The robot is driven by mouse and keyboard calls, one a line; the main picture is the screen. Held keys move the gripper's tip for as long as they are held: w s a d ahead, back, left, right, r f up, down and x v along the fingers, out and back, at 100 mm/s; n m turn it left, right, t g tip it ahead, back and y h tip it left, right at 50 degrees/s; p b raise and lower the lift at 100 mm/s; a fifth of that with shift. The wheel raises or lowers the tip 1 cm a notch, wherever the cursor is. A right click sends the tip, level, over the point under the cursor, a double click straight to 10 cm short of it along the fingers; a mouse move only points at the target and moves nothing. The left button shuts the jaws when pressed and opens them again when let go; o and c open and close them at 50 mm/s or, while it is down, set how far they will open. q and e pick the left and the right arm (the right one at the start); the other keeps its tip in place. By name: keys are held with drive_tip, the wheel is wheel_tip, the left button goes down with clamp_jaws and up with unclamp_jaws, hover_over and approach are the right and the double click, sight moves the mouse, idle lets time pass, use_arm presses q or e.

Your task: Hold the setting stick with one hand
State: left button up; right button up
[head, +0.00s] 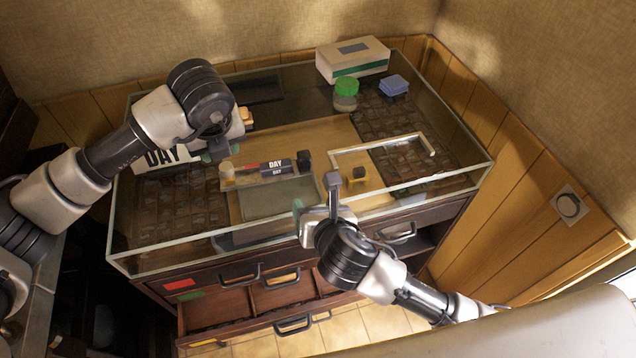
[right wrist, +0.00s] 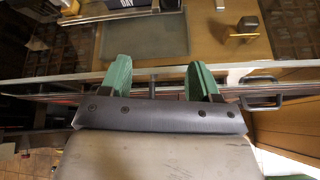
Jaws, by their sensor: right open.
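What looks like the setting stick (head: 238,184), a narrow pale holder with dark pieces marked DAY, lies on the middle of the glass-sided table top. Its lower part also shows at the top of the right wrist view (right wrist: 85,17). My left gripper (head: 217,151) is just behind and left of its left end; its jaw gap is hard to see. My right gripper (head: 316,197) is in front of the stick, by the table's front glass edge. In the right wrist view its green fingers (right wrist: 160,82) are wide apart with nothing between them.
A white DAY card (head: 165,157) stands behind the left arm. A green-lidded jar (head: 346,93), blue block (head: 394,85) and white box (head: 352,60) stand at the back. A small brass piece (head: 358,177) lies right of the stick. An open drawer (head: 215,306) juts out in front.

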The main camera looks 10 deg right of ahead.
drive_tip(key=n+t+h, duration=0.1)
drive_tip(key=n, duration=0.1)
approach(305, 159)
drive_tip(key=s, duration=0.2)
drive_tip(key=x, duration=1)
drive_tip(key=shift+w+d+r, duration=0.1)
drive_tip(key=shift+w+r, duration=0.1)
drive_tip(key=shift+w, duration=0.35)
